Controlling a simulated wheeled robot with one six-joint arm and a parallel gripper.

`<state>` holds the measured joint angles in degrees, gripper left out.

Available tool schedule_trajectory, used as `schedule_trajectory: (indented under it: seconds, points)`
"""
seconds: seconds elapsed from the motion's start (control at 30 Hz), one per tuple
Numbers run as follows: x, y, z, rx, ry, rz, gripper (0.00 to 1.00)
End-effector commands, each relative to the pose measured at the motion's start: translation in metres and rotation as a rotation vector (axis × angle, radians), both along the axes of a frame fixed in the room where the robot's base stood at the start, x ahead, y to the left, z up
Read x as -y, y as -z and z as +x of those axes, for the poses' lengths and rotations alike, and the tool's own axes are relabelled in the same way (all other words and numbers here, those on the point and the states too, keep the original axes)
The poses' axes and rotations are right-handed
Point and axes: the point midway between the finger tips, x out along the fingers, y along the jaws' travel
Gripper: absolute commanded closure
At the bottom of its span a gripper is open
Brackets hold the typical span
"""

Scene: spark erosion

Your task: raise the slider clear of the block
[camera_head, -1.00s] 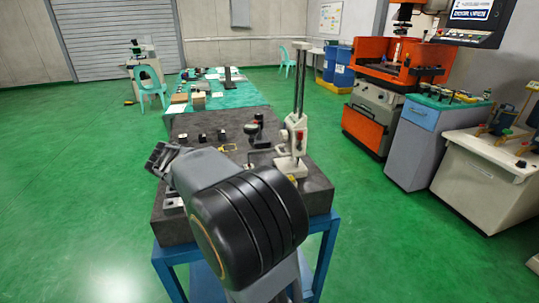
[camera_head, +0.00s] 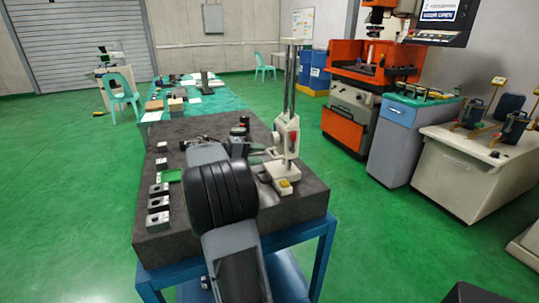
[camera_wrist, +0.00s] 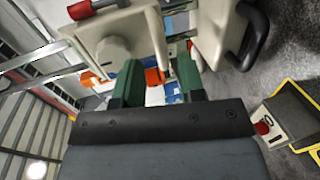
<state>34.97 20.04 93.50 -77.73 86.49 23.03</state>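The slider (camera_head: 287,135) is a cream body with a red mark, on the twin steel columns (camera_head: 290,75) of a height gauge in the head view. The gauge's cream base (camera_head: 283,175) stands on a dark granite plate. In the wrist view the slider (camera_wrist: 140,25) is at upper left, with a round pale knob (camera_wrist: 113,48) beside the left finger. My gripper (camera_wrist: 158,75) has two green fingers, apart, with background showing between them. It is close to the slider's knob; I cannot tell whether it touches. I cannot make out the block under the slider.
Several small steel blocks (camera_head: 158,204) lie along the plate's left side. A second cream part with a black handle (camera_wrist: 252,40) is at the right in the wrist view. A yellow-edged item (camera_wrist: 295,105) lies at its lower right.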

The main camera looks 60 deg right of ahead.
Motion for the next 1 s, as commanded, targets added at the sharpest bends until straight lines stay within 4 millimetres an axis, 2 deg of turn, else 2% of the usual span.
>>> schedule_trajectory:
  seconds: [0.1,0.3,0.77,1.0]
  points:
    - [0.014,0.004,-0.011,0.000,0.001,0.001,0.63]
    - [0.029,0.009,-0.021,0.000,-0.002,0.001,0.63]
    - [0.035,0.011,-0.025,0.001,-0.004,0.002,0.63]
    - [0.035,0.011,-0.025,0.001,-0.004,0.002,0.86]
